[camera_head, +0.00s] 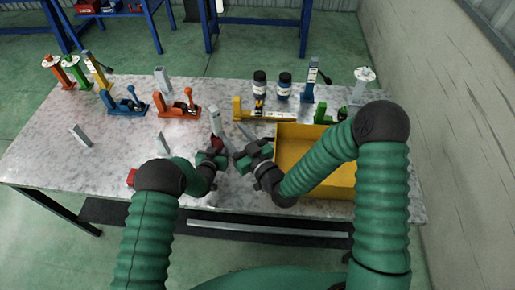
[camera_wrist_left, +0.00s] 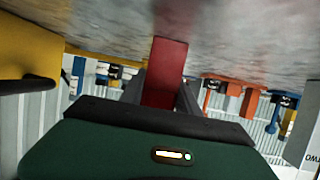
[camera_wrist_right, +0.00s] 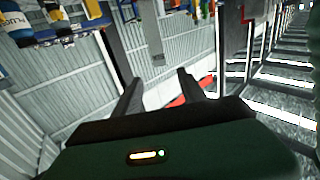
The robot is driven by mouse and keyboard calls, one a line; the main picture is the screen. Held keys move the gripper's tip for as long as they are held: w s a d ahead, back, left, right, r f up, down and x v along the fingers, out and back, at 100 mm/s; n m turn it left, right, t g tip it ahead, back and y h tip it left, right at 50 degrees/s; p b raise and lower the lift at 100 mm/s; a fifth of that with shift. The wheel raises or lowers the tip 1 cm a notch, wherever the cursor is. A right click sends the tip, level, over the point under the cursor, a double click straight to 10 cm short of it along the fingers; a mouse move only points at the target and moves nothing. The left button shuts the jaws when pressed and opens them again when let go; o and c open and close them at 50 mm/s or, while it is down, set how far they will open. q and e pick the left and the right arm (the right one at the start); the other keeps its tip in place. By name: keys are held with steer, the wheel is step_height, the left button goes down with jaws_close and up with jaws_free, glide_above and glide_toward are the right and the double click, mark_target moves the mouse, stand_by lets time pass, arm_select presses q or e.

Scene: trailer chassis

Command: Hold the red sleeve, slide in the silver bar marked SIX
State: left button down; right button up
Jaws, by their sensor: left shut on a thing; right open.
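My left gripper (camera_head: 214,152) is shut on the red sleeve (camera_wrist_left: 166,72), which stands out between its fingers in the left wrist view. In the head view only a little red of the sleeve shows. A silver bar (camera_head: 215,122) rises just above that red; I cannot tell whether it is inside the sleeve or behind it. My right gripper (camera_head: 243,146) is open just to the right, beside the bar, with nothing visibly between its fingers in the right wrist view (camera_wrist_right: 160,95). I cannot read SIX on any bar.
Other grey bars stand at the left (camera_head: 80,136), the back (camera_head: 162,80) and beside my left arm (camera_head: 163,143). A blue clamp (camera_head: 124,104) and an orange clamp (camera_head: 177,106) stand behind. A yellow bin (camera_head: 290,132) is close right of my right gripper.

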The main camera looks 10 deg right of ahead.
steer(key=s+d+f+g+h, duration=0.3)
steer(key=s+d+f+g, duration=0.2)
steer(key=f+g, duration=0.15)
steer(key=s+d+r+m+g+h, duration=0.1)
steer(key=s+d+m+g+h, duration=0.1)
steer(key=s, duration=0.7)
steer(key=s+d+r+m+g+h, duration=0.1)
steer(key=s+d+m+g+h, duration=0.1)
steer(key=s+d+g, duration=0.3)
steer(key=s+d, duration=0.2)
steer(key=s, duration=0.2)
steer(key=shift+s+d+r+m, duration=0.2)
steer(key=shift+d+m, duration=0.05)
steer(key=shift+m, duration=0.05)
steer(key=shift+o, duration=0.4)
steer(key=shift+g, duration=0.25)
